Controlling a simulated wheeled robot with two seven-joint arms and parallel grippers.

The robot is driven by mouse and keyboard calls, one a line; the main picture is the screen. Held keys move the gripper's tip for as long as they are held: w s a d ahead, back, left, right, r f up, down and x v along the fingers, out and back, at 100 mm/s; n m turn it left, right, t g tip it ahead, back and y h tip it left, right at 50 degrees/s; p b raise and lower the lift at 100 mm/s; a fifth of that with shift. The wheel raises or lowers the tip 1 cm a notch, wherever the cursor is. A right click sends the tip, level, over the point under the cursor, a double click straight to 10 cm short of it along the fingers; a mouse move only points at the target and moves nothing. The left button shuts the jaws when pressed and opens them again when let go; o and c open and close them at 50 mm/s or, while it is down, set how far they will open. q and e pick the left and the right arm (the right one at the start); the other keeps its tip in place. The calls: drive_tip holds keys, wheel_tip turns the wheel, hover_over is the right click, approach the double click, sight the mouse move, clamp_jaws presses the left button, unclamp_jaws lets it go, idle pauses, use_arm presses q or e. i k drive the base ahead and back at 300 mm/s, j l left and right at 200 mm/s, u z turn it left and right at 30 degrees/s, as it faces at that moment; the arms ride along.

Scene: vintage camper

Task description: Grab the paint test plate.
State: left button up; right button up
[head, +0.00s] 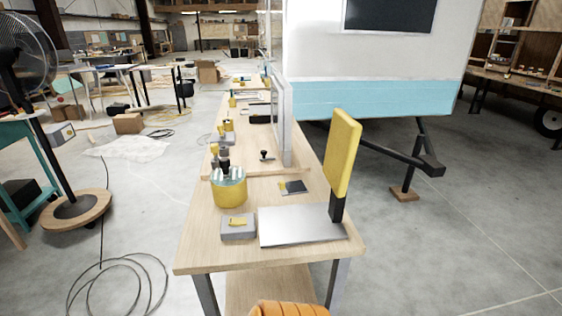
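A yellow rectangular plate (342,152) stands upright, slightly tilted, at the right side of the near workbench. It is most likely the paint test plate. Its dark lower holder (337,206) meets a flat, bare grey metal sheet (290,227) lying on the bench top. A small flat piece, part dark and part silver (293,187), lies just behind the sheet. Neither of my grippers shows in the head view.
The wooden workbench (200,253) also holds a yellow tin (229,192) and a grey block with a yellow top (238,227). A tall light panel (280,120) stands behind. An orange ribbed thing (289,308) is at the bottom edge. Cable (125,262) coils on the floor at left.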

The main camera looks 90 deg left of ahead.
sight(290, 188)
drive_tip(key=i+l+u, duration=0.1)
drive_tip(key=u, duration=0.4)
drive_tip(key=i+l+u, duration=0.25)
drive_tip(key=u, duration=0.25)
drive_tip(key=i+l+u, duration=0.1)
drive_tip(key=l+u, duration=0.15)
drive_tip(key=u, duration=0.2)
drive_tip(key=i+l+u, duration=0.1)
drive_tip(key=l+u, duration=0.15)
drive_tip(key=u, duration=0.25)
